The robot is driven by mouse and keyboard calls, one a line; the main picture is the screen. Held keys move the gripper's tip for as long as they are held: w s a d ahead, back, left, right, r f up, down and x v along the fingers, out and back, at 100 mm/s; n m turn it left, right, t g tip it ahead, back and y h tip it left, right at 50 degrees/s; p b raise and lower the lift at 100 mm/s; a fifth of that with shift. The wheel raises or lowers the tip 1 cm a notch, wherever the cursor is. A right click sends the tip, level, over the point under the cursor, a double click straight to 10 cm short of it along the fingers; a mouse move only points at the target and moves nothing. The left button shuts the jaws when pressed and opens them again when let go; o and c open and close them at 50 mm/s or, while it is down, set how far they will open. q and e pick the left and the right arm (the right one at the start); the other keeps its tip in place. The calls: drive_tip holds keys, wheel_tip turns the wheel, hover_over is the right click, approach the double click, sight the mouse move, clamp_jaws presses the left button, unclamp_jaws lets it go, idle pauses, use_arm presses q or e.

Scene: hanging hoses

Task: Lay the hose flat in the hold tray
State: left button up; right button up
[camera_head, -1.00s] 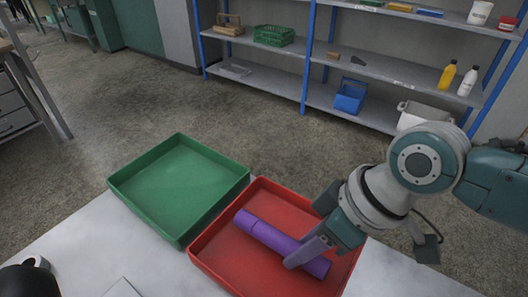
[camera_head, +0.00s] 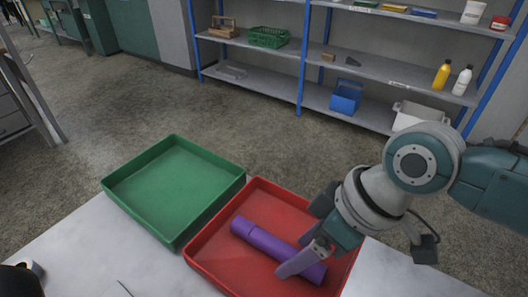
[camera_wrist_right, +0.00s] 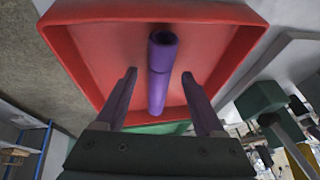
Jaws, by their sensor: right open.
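A purple hose (camera_head: 272,246) lies in the red tray (camera_head: 206,246), slanting from the upper left to the lower right. It looks flat along the tray floor, and its far end looks thicker. My right gripper (camera_head: 300,259) is over the hose's lower right part, with its purple fingers apart. In the right wrist view, the hose (camera_wrist_right: 158,75) runs between the open fingers of the gripper (camera_wrist_right: 159,74), with a gap on both sides. My left gripper cannot be made out.
An empty green tray (camera_head: 140,212) stands left of the red tray on the pale table (camera_head: 110,258). A blue-framed shelf (camera_head: 390,72) with bins and bottles stands behind, across open floor.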

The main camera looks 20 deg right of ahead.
drive_tip(key=p+v, duration=0.2)
drive_tip(key=v, duration=0.7)
drive_tip(key=shift+d+r, duration=0.2)
drive_tip(key=shift+r, duration=0.15)
drive_tip(key=shift+s+a, duration=0.1)
drive_tip(key=shift+s, duration=0.05)
drive_tip(key=s+a+r+m+p, duration=0.1)
drive_tip(key=s+a+r+p, duration=0.25)
drive_tip(key=s, duration=0.25)
drive_tip(key=s+d+r+m+t+h+p, duration=0.1)
drive_tip(key=s+d+r+m+h+p, duration=0.25)
drive_tip(key=s+d+r, duration=0.2)
wheel_tip(320, 180, up, 38)
drive_tip(key=p, duration=3.7)
drive_tip(key=shift+m+h, duration=0.35)
drive_tip(key=shift+f, duration=0.15)
